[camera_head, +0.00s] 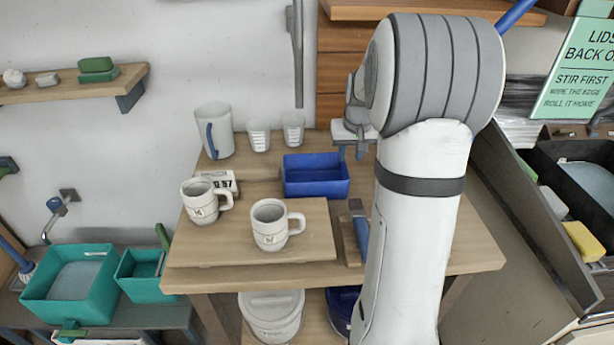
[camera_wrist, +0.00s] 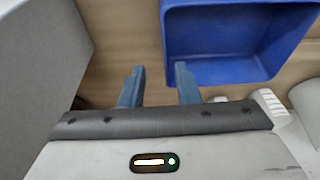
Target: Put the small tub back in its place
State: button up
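A blue rectangular tub (camera_head: 316,187) stands empty and upright on the wooden table, behind the two mugs. In the wrist view the blue tub (camera_wrist: 222,72) fills the upper right. My gripper (camera_wrist: 158,72) is open and nothing shows between its two blue fingers. The right finger's tip is close to the tub's near left corner; I cannot tell whether they touch. In the head view my gripper (camera_head: 351,152) hangs at the tub's back right, partly hidden by my arm. A small teal tub (camera_head: 141,284) and a larger teal tub (camera_head: 72,285) stand on the low left bench.
Two mugs (camera_head: 201,208) (camera_head: 269,232) stand on a wooden board in front of the blue tub. A jug (camera_head: 214,136) and two measuring cups (camera_head: 259,136) stand behind. A blue-handled tool (camera_head: 361,237) lies right of the board. A lidded white bucket (camera_head: 271,316) sits below.

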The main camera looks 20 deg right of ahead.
aim_at(344, 171)
jog(key=x, duration=0.7)
jog(key=shift+a+f+p, duration=0.3)
jog(key=shift+a+f, duration=0.05)
jog(key=shift+f, duration=0.1)
jog(key=shift+c, duration=0.3)
grip_shut()
